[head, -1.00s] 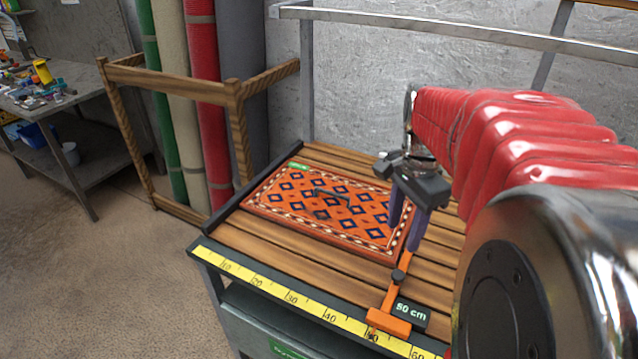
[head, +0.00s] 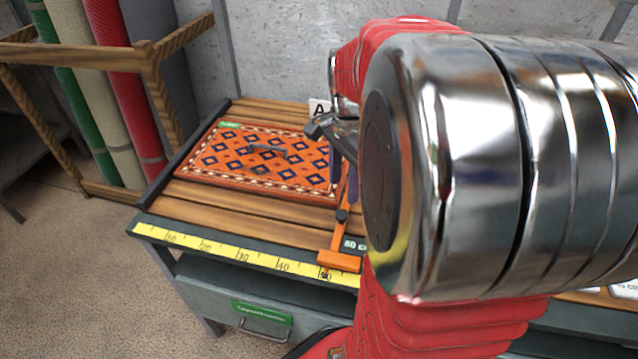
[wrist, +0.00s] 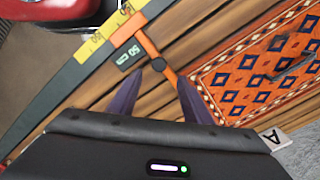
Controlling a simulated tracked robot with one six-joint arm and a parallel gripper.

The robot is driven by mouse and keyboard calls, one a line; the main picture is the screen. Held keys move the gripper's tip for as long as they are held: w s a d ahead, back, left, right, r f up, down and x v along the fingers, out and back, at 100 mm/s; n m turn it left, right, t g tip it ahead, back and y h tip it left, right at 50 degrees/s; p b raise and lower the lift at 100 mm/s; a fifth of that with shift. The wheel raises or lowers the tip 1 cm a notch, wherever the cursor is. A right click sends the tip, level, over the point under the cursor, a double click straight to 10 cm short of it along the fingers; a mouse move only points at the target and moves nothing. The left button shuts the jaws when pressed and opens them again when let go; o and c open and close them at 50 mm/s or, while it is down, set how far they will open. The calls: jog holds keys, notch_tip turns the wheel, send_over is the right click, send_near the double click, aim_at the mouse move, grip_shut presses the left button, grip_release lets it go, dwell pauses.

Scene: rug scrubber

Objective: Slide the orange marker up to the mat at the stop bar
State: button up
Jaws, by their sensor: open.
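The orange marker (head: 340,259) sits on the yellow ruler near 50, beside a "50 cm" display (wrist: 131,53). Its orange arm, with a dark knob (wrist: 158,66), reaches back close to the mat's right edge; I cannot tell if they touch. The orange mat (head: 250,165) with blue diamonds lies flat on wooden slats, its left edge beside the dark stop bar (head: 190,150). My gripper (wrist: 160,77) is open, its purple fingers either side of the marker's arm in the wrist view. In the head view my arm partly hides it.
The yellow ruler (head: 205,247) runs along the table's front edge. A wooden rack (head: 152,75) with rolled rugs stands left of the table. A white card marked "A" (wrist: 276,139) stands by the mat's far right corner. Bare slats lie in front of the mat.

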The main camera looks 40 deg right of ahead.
aim_at(338, 212)
notch_tip(338, 212, down, 9)
dwell(0.4)
jog(key=shift+c, duration=0.4)
jog(key=c, duration=0.8)
jog(key=shift+w+a, duration=0.3)
jog(key=shift+w, duration=0.1)
jog(key=o, duration=0.9)
notch_tip(338, 212, up, 14)
jog(key=shift+f, duration=0.1)
